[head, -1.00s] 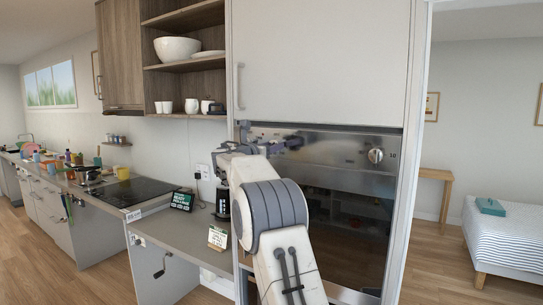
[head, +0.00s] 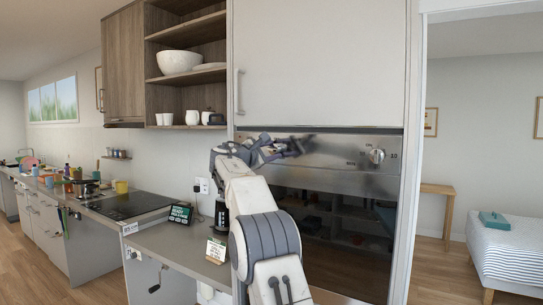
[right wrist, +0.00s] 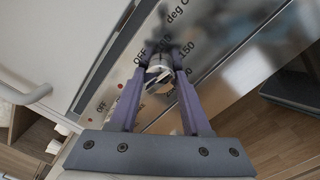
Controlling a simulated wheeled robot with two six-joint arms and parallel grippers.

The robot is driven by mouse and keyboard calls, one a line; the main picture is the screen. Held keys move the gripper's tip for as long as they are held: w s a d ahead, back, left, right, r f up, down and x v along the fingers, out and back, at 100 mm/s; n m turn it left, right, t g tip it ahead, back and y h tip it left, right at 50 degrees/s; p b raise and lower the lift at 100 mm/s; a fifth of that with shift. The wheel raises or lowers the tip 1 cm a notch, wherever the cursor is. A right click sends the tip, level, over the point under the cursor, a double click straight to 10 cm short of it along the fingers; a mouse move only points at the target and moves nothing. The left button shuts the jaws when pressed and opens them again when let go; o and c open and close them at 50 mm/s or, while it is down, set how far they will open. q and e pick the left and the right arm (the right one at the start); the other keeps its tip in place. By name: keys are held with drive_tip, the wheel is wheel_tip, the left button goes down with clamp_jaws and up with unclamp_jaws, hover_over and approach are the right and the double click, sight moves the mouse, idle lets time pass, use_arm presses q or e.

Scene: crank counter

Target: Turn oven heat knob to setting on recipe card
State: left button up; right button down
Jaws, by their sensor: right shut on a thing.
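The oven's steel control panel (head: 340,152) is in the head view, with my right gripper (head: 298,147) at its left part. In the right wrist view my right gripper (right wrist: 160,62) has its two purple fingers closed on a round silver heat knob (right wrist: 160,76). The dial around it shows OFF, 150 and "deg C". The exact pointer setting is hard to tell. In the head view this knob is hidden behind the gripper. A small standing card (head: 216,250), probably the recipe card, is on the counter; its text is too small to read. My left gripper is not in view.
A second knob (head: 377,156) is on the panel's right. The dark oven door (head: 345,235) lies below and a white cabinet (head: 320,65) above. A dark display sign (head: 181,213) stands on the counter (head: 165,242), which has a crank (head: 157,280) at its front.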

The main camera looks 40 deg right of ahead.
drive_tip(key=m+b, duration=0.1)
drive_tip(key=m, duration=0.3)
drive_tip(key=shift+f+m, duration=0.15)
drive_tip(key=shift+m, duration=0.25)
drive_tip(key=shift+m+b, duration=0.3)
drive_tip(key=shift+m, duration=2.3)
drive_tip(key=shift+c, duration=1.8)
unclamp_jaws()
